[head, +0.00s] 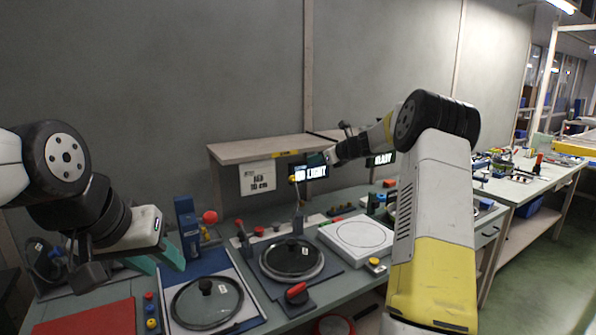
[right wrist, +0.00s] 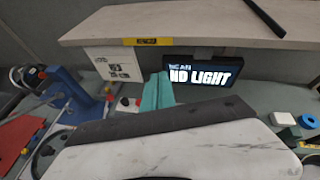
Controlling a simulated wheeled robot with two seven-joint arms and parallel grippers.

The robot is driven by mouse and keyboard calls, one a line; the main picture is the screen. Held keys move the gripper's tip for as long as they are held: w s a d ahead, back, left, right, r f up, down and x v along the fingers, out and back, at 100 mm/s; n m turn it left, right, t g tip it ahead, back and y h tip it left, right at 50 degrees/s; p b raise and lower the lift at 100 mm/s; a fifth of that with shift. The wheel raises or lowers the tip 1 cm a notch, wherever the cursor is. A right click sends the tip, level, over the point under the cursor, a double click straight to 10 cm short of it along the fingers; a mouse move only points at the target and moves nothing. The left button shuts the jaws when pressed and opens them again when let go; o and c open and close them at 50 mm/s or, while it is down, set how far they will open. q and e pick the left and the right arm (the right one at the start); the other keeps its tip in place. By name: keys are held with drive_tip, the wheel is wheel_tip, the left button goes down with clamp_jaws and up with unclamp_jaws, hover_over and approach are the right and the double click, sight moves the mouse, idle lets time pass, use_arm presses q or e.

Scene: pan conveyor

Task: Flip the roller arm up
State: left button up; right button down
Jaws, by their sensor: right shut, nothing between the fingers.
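I cannot tell for sure which part is the roller arm. A blue upright post (head: 188,222) with a red ball knob (head: 210,217) stands at the back left of the station, and a thin upright rod (head: 299,197) stands behind the middle lidded pan (head: 291,262). My left gripper (head: 160,256) is at the left, in front of the blue post, its two teal fingers apart and nothing seen between them. My right gripper (right wrist: 157,80) is shut and empty, its teal fingers together below the lit sign (right wrist: 205,75); in the head view it is small and partly hidden.
A second glass-lidded pan (head: 206,302) sits on a blue mat at the front. A white square plate (head: 357,236) lies to the right. A raised shelf (head: 250,150) runs along the wall. A red mat (head: 95,318) is at the front left. My right arm hides part of the bench.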

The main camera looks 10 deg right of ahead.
drive_tip(key=shift+s+d+r, duration=0.2)
drive_tip(key=shift+r, duration=0.3)
drive_tip(key=shift+s+d+r, duration=0.2)
drive_tip(key=shift+s+r, duration=0.05)
drive_tip(key=shift+r, duration=0.25)
drive_tip(key=shift+s+d+r, duration=0.2)
drive_tip(key=shift+r, duration=0.3)
